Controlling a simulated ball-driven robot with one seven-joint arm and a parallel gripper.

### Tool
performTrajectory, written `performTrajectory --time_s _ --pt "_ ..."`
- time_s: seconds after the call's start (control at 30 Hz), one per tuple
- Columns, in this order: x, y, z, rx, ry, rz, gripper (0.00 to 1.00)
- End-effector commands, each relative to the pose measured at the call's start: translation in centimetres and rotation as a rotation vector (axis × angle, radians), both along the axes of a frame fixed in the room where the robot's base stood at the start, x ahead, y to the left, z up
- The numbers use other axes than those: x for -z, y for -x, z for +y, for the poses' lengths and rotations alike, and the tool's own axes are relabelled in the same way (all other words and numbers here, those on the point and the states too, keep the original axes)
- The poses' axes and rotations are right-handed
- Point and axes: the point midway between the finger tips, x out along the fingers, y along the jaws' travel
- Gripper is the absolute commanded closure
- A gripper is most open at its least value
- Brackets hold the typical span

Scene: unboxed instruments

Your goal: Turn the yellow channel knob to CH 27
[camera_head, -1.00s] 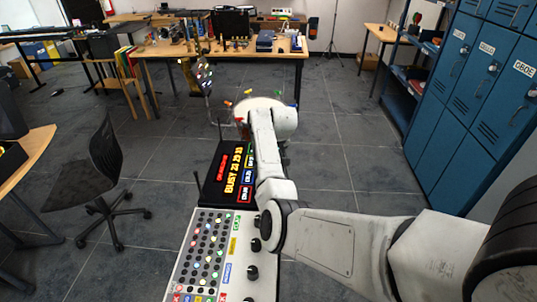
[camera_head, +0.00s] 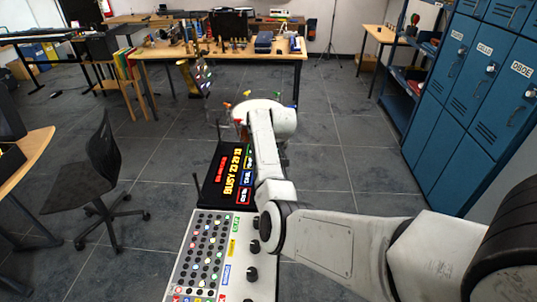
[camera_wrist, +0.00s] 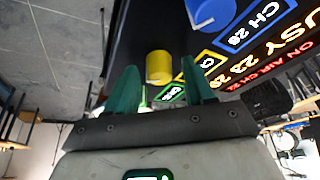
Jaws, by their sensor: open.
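The yellow channel knob (camera_wrist: 159,67) shows in the wrist view as a short cylinder on the dark panel. My gripper (camera_wrist: 158,64) is open, its two green fingers on either side of the knob in the picture; I cannot tell whether they touch it. The yellow-framed label (camera_wrist: 208,62) beside it is partly hidden by the right finger, so its number is unreadable. A blue knob (camera_wrist: 208,12) has a label reading CH 28.
A white console (camera_head: 262,288) with several coloured buttons and black knobs stands in front of the black panel. A thin antenna rises at the panel's left. An office chair (camera_head: 98,178) stands left, blue lockers (camera_head: 448,105) right.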

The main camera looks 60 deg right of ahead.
Motion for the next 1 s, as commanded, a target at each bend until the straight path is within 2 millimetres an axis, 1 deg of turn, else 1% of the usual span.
performTrajectory --time_s 0.17,0.5,0.6,0.7,0.8,1.0 --pt "-1.5 0.4 0.3 -0.001 0.003 -0.002 0.47" --pt "-7.1 2.5 1.5 0.000 0.002 -0.002 0.47" --pt "-8.4 2.9 1.8 0.000 0.003 -0.003 0.47" --pt "-9.3 3.2 2.0 -0.001 0.002 -0.002 0.47" --pt "-9.7 3.4 2.2 -0.001 0.001 -0.001 0.47" --pt "-9.9 3.4 2.2 -0.001 0.000 0.000 0.47"
